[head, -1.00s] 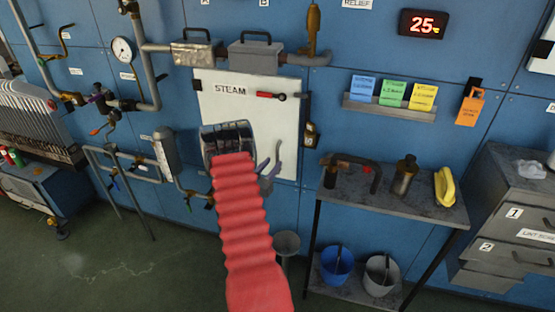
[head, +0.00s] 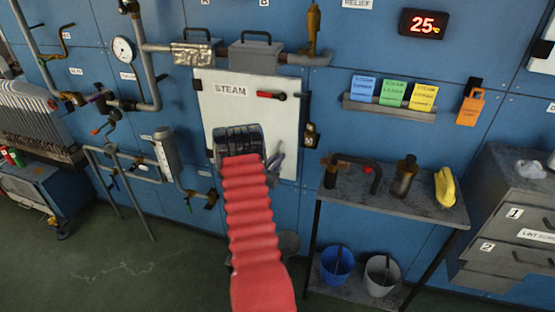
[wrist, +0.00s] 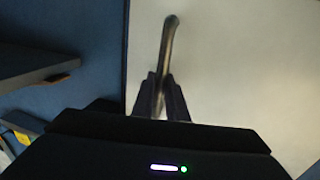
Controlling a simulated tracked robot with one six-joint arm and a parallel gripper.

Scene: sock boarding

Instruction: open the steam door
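The steam door (head: 225,115) is a white panel marked STEAM on the blue wall. It looks closed in the head view. A red lever with a black pivot (head: 271,95) lies level on its upper part. My gripper (head: 274,160) is at the door's lower right, partly hidden by my red sleeved arm. In the wrist view, my gripper's two dark fingers (wrist: 163,92) stand close on both sides of a grey metal handle (wrist: 168,45) in front of the white door (wrist: 235,70). The fingertips appear to touch the handle.
A brass padlock-like fitting (head: 310,137) is at the door's right edge. Pipes and a gauge (head: 123,50) are on the left. A side table (head: 420,200) with a bottle and yellow object stands at right, with buckets (head: 336,265) below.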

